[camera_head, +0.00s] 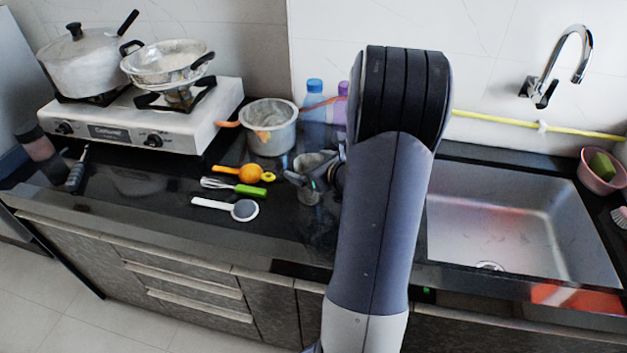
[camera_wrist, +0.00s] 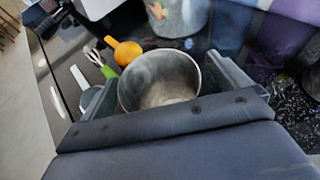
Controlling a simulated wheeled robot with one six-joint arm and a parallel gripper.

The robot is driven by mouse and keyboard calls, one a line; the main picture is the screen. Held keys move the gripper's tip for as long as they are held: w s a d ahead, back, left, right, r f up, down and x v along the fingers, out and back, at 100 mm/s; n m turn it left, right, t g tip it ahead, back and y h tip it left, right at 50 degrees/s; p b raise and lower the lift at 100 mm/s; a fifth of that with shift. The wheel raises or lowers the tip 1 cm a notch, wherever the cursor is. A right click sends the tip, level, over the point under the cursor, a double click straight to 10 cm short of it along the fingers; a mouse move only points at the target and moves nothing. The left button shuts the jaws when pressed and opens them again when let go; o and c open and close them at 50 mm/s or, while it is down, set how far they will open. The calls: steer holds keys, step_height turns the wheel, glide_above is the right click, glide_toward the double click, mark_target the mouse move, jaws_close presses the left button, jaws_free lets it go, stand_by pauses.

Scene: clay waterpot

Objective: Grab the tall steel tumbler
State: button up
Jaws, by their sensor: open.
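The steel tumbler (camera_head: 308,166) stands upright on the black counter, left of my arm in the head view; my gripper partly hides it. In the wrist view the tumbler (camera_wrist: 160,82) shows its round open mouth, tilted toward the camera. My gripper (camera_head: 315,182) is open around it, also seen in the wrist view (camera_wrist: 168,88), with one finger at the left of the tumbler and one at the right. Whether either finger touches it I cannot tell.
A steel pot (camera_head: 270,128) stands behind the tumbler, beside blue and purple bottles (camera_head: 314,108). An orange-handled tool (camera_head: 252,173), a green-handled whisk (camera_head: 235,187) and a white-handled tool (camera_head: 243,210) lie to the left. The stove (camera_head: 150,118) is far left, the sink (camera_head: 505,230) right.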

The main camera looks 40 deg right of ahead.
steer(key=c, duration=1.4)
